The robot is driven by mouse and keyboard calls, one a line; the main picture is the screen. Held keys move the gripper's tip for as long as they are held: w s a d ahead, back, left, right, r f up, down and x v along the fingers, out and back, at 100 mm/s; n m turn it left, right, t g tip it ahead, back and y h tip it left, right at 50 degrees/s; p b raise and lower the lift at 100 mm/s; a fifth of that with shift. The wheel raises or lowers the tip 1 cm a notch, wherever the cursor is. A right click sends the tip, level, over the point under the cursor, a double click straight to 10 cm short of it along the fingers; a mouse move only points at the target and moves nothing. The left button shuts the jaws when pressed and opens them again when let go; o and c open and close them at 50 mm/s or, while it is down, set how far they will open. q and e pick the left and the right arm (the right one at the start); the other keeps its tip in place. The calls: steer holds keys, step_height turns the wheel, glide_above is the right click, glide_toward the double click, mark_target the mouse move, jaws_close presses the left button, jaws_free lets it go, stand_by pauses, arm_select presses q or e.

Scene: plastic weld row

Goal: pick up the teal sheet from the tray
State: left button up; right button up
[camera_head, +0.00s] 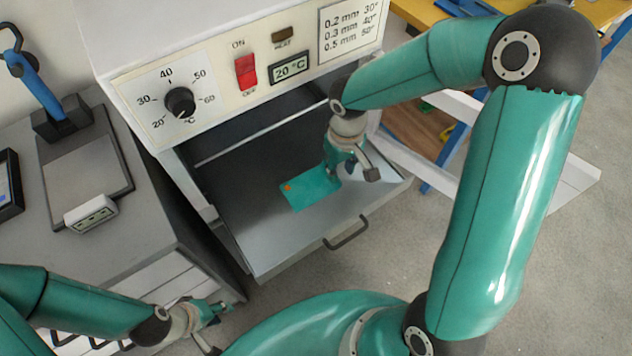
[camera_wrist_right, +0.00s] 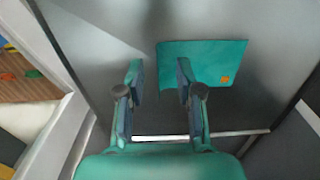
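The teal sheet (camera_head: 308,188) lies flat on the grey pulled-out tray (camera_head: 285,235) and has a small orange mark near one corner. The sheet also shows in the right wrist view (camera_wrist_right: 215,62). My right gripper (camera_head: 351,170) points down over the tray at the sheet's right end. In the right wrist view the gripper (camera_wrist_right: 160,74) has its fingers apart with nothing held. One finger overlaps the sheet's edge and the other is beside it; contact cannot be told. My left gripper (camera_head: 212,326) is low at left, away from the tray, with fingers apart and empty.
The heater housing (camera_head: 215,75) with a dial (camera_head: 180,102) and red switch (camera_head: 246,72) stands above the tray. The tray has a front handle (camera_head: 346,234). A grey cabinet (camera_head: 110,240) bearing a flat device (camera_head: 85,178) stands at left. The tray's front is clear.

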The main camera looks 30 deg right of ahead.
mark_target(310, 184)
steer(key=f, duration=0.3)
steer(key=w+f, duration=0.1)
steer(key=f, duration=0.1)
jaws_close()
